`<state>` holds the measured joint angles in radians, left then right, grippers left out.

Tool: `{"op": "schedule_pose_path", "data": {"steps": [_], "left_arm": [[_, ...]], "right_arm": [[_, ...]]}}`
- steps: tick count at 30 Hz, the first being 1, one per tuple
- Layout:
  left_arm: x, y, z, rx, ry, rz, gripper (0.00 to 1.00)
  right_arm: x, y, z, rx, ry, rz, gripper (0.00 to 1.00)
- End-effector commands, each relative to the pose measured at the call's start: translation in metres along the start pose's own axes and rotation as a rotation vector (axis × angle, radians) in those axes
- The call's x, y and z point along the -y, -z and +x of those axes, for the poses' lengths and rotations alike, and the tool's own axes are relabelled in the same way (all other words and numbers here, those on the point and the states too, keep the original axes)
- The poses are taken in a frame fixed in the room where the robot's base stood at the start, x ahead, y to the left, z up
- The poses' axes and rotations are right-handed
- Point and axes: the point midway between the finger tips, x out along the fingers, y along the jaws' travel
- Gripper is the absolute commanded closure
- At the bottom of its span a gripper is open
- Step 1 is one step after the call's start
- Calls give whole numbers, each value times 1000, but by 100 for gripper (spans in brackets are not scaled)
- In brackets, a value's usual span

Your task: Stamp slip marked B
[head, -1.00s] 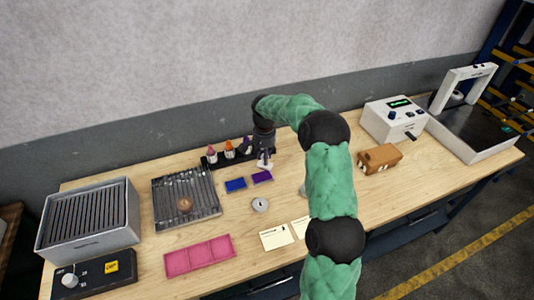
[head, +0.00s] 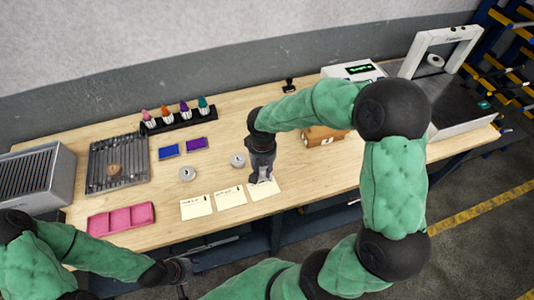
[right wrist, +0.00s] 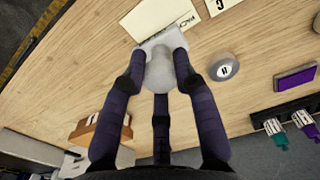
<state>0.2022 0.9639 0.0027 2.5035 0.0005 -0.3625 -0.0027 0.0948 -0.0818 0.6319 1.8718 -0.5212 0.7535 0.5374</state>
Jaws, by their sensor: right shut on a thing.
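Three pale slips lie in a row near the table's front: a left slip (head: 196,207), a middle slip (head: 230,197) and a right slip (head: 266,190). Their marks are too small to read surely. My right gripper (head: 262,178) is over the right slip. In the right wrist view its fingers (right wrist: 160,70) are closed round a pale, knobbed thing that looks like a stamp (right wrist: 158,72). Its wider base overlaps the slip (right wrist: 158,20); contact is unclear. A blue ink pad (head: 169,152) and a purple ink pad (head: 196,143) lie behind. My left gripper (head: 182,270) is at the front edge, its jaws unclear.
Round metal pieces (head: 187,173) (head: 237,160) stand behind the slips. A rack of coloured bottles (head: 180,121), a ribbed tray (head: 116,160) and a pink tray (head: 121,219) are to the left. A brown block (head: 322,136) is near my right arm.

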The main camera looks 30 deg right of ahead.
Motion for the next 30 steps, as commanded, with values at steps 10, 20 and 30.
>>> {"op": "schedule_pose_path", "data": {"steps": [10, 20, 30], "left_arm": [[4, 1, 11, -1, 0, -1, 60], [12, 2, 33, -1, 0, -1, 60], [15, 2, 41, -1, 0, 0, 60]], "right_arm": [[1, -2, 16, 0, 0, -8, 92], [1, -2, 49, 1, 0, -8, 92], [1, -2, 61, 0, 0, -7, 92]]}}
